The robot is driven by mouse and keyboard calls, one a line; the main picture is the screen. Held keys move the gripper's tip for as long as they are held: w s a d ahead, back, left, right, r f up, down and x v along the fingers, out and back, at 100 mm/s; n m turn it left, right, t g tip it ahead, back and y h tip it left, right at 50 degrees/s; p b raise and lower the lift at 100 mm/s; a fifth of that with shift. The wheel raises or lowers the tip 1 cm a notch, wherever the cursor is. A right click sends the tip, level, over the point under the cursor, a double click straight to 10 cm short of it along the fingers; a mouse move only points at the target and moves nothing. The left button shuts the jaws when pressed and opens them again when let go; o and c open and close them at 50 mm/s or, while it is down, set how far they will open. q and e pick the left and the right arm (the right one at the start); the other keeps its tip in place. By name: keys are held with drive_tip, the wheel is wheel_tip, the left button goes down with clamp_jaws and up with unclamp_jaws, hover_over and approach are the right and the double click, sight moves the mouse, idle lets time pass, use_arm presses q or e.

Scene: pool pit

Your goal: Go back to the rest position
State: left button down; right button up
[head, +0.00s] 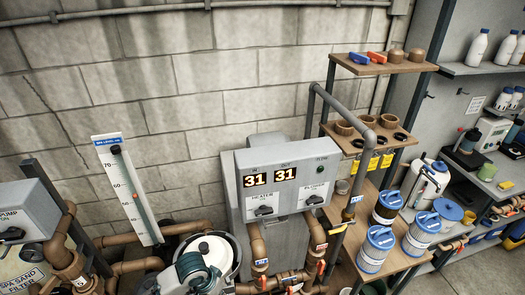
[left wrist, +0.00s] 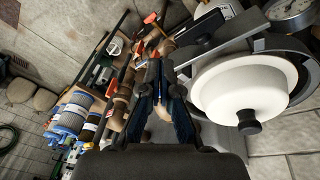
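The task names no object, only my rest position. My left gripper (left wrist: 160,100) shows in the left wrist view with its two dark fingers apart and nothing held between them. It hangs above the pump-side pipework, beside a white round lid (left wrist: 243,88) with a black knob. In the head view a similar white lid (head: 213,247) is at the bottom centre. A dark grey-teal rounded part covers its front; I cannot tell if this is my left arm. My right gripper shows in neither view.
A grey control box (head: 285,180) with two "31" displays stands at the centre. Brown pipes (head: 135,240) run along the bottom. A tall level gauge (head: 128,190) is at the left.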

use_arm(q)
drive_tip(key=s+d+f+t+h, duration=0.2)
drive_tip(key=s+d+f, duration=0.1)
drive_tip(key=s+f, duration=0.35)
drive_tip(key=s+a+f+n+y, duration=0.4)
drive_tip(key=s+a+f, duration=0.3)
drive_tip(key=s+a, duration=0.45)
wheel_tip(320, 180, down, 30)
drive_tip(key=g+b, duration=0.1)
drive_tip(key=b, duration=0.4)
drive_tip(key=s+a+f+b, duration=0.1)
drive_tip(key=s+f+b, duration=0.1)
drive_tip(key=s+f, duration=0.7)
drive_tip(key=s+a+f+g+b, duration=0.1)
drive_tip(key=s+f+b, duration=0.1)
drive_tip(key=s+f, duration=0.8)
wheel_tip(320, 180, down, 3)
drive_tip(key=shift+a+r+m, duration=0.2)
drive_tip(key=shift+a+m, duration=0.05)
drive_tip(key=shift+m, duration=0.15)
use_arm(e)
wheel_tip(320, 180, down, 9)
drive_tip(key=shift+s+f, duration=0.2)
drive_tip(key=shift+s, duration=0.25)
